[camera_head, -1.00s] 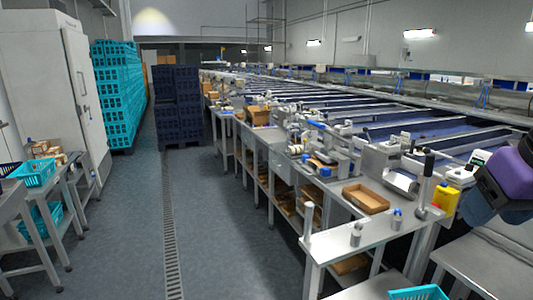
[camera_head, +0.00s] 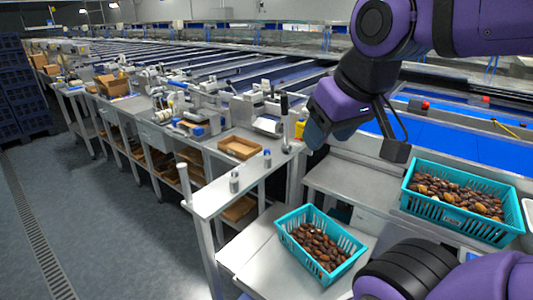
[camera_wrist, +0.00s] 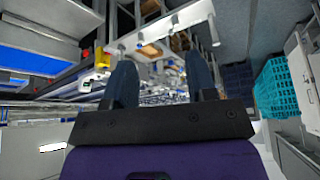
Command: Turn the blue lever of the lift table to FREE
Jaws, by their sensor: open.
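I cannot make out a blue lever or a FREE marking in either view. I cannot tell which of the grey tables is the lift table; a low grey table (camera_head: 250,243) at bottom centre and a grey surface (camera_head: 345,186) to its right are in the head view. My gripper (camera_wrist: 160,68) shows in the wrist view with its two dark fingers apart and nothing between them. In the head view my arm hangs over the tables at the upper right, and its fingers are not clear there.
A teal crate of dates (camera_head: 280,217) stands on the low table, and another teal crate (camera_head: 408,200) stands to the right. A metal bench (camera_head: 215,198) carries small blue-topped posts and a cardboard tray (camera_head: 238,138). An upright dark-handled post (camera_head: 284,118) stands nearby. Floor (camera_head: 110,215) is clear at left.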

